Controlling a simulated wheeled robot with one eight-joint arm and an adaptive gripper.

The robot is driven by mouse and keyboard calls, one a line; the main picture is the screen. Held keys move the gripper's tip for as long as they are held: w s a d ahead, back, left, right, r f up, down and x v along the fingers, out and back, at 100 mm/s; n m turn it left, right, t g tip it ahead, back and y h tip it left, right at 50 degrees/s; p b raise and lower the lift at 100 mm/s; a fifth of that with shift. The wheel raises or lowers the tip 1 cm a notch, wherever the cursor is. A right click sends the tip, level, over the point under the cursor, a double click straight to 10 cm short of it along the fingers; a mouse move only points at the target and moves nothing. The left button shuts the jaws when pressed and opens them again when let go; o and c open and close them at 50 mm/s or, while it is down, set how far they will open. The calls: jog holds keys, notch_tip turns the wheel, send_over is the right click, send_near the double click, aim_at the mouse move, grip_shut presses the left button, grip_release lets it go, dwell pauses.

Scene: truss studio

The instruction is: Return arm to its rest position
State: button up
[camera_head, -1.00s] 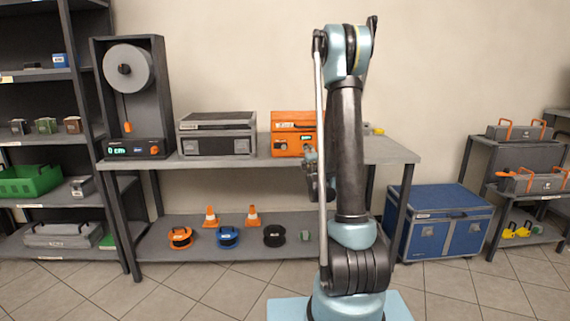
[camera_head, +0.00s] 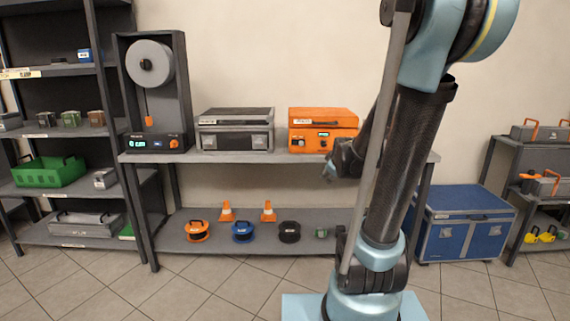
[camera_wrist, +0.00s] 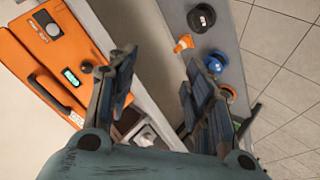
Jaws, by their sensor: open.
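My arm (camera_head: 410,160) rises from its pale blue base at the right of the head view and bends over at the top. My gripper (camera_head: 340,165) hangs in front of the workbench's top edge, just right of and below the orange case. In the wrist view my gripper (camera_wrist: 160,95) has its two fingers spread apart with nothing between them. The orange case (camera_head: 322,130) stands on the bench top and also shows at the left of the wrist view (camera_wrist: 45,70). No contact between gripper and case is visible.
The workbench (camera_head: 270,158) carries a grey case (camera_head: 235,130) and a spool machine (camera_head: 153,92). Its lower shelf holds cones and small reels (camera_head: 243,232). A blue trunk (camera_head: 465,222) stands right of the bench. Shelves (camera_head: 62,187) stand left. The floor in front is clear.

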jog(key=s+f+m+g, duration=0.3)
jog(key=s+m+g, duration=0.1)
jog(key=s, duration=1.1)
jog(key=s+f+m+g, duration=0.4)
jog(key=s+m, duration=0.2)
jog(key=s, duration=0.9)
jog(key=shift+d, duration=0.4)
